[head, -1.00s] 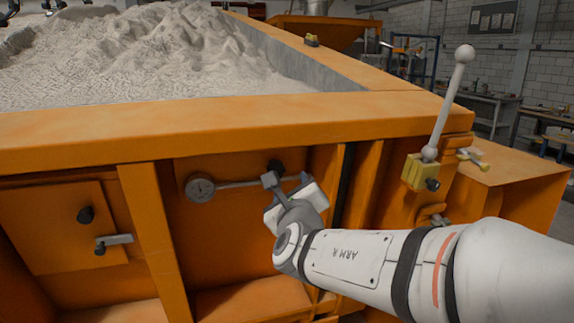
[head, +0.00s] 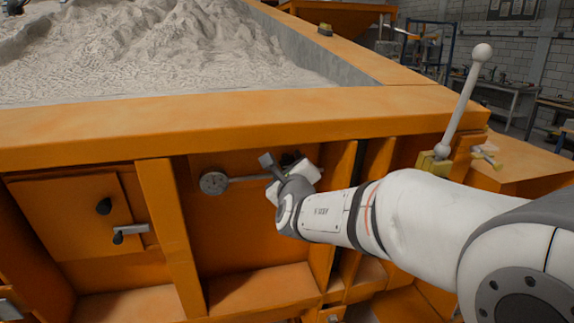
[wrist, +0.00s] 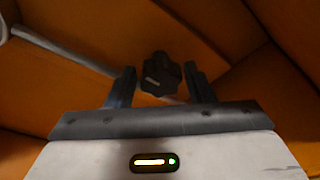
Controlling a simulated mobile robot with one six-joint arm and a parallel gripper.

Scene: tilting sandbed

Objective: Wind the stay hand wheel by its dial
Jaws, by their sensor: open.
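The round grey dial (head: 214,183) sits on the orange side panel, at the left end of a thin silver rod. The rod also shows in the wrist view (wrist: 65,50). A dark lobed hand wheel (wrist: 160,75) is at the rod's right part; in the head view it is mostly hidden behind my gripper (head: 277,162). In the wrist view, my gripper (wrist: 160,85) is open, with the wheel between its two dark fingers. A gap shows on each side of the wheel. I cannot tell how deep the wheel is between them.
A white lever with a ball top (head: 462,100) stands to the right, close above my arm. A small door (head: 70,220) with a black knob and a latch is at the left. The sandbed's orange rim (head: 230,122) overhangs the panel.

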